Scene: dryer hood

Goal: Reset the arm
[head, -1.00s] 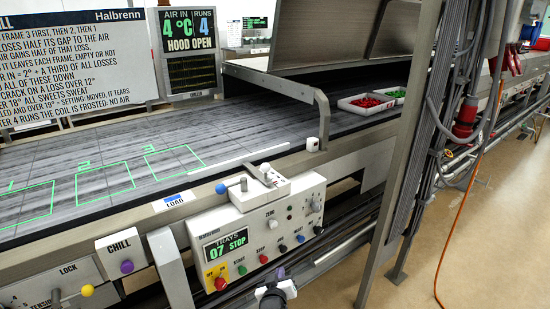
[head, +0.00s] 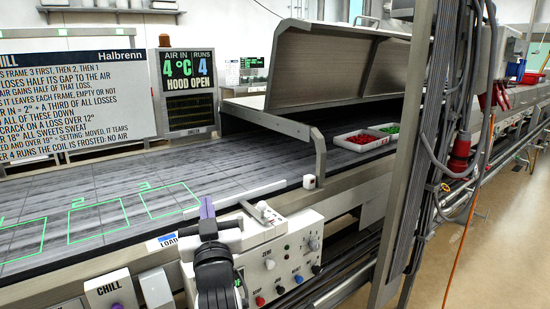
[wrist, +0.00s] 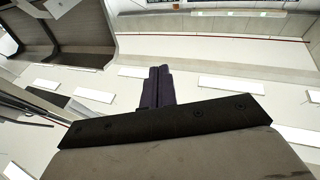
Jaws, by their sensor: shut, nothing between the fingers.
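My gripper (head: 207,209) rises into the head view from the bottom, in front of the control panel (head: 280,255). Its purple fingers are closed together and point up, with nothing between them. It covers the left part of the panel, including most of the trays display. In the wrist view the shut fingers (wrist: 158,85) point toward the ceiling and wall, with nothing close to them.
The conveyor (head: 110,185) carries green frames marked 2 and 3. The hood (head: 335,65) is raised. Under it, a white tray (head: 345,142) holds red and green sweets. A metal post (head: 405,170) with cables stands at right. The status screen (head: 188,85) reads hood open.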

